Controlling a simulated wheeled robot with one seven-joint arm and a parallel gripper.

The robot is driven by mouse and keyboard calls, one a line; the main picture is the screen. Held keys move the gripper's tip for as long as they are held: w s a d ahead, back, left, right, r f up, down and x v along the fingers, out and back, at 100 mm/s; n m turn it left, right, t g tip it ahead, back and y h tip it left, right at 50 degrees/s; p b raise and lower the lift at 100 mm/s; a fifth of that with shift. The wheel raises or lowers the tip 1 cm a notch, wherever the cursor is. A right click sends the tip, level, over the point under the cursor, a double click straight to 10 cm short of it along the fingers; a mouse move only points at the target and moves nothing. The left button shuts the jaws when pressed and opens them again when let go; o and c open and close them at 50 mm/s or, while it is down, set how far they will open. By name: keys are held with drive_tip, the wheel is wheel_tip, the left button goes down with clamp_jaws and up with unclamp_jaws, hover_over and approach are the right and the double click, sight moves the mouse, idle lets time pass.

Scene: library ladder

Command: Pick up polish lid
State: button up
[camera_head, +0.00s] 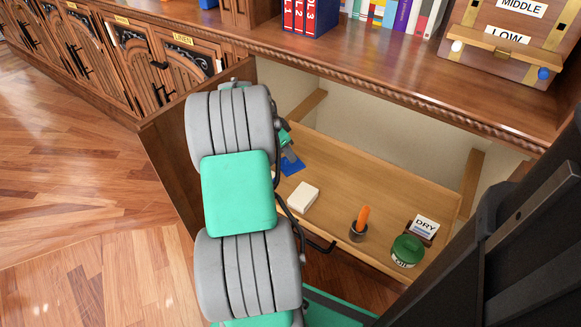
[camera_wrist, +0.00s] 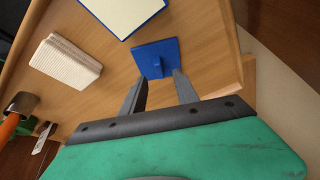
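The polish lid is most likely the blue square plate (camera_wrist: 166,48) with a small upright knob, lying flat on the drawer's wooden floor in the wrist view. A blue piece (camera_head: 291,164) by my gripper shows in the head view, partly hidden by my arm. My gripper (camera_wrist: 160,77) is open and empty, its fingertips just short of the lid, with the knob lined up between them. I cannot tell whether they touch the plate. A blue-edged tray with a cream surface (camera_wrist: 122,10) lies beside the lid.
The shelf edge (camera_head: 400,95) overhangs the drawer's back.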

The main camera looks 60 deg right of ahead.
sight(288, 168)
drive_tip(key=x, duration=0.3)
drive_tip(key=shift+f+b, duration=0.1)
drive_tip(key=shift+b, duration=0.25)
drive_tip(key=shift+c, duration=0.6)
clamp_jaws()
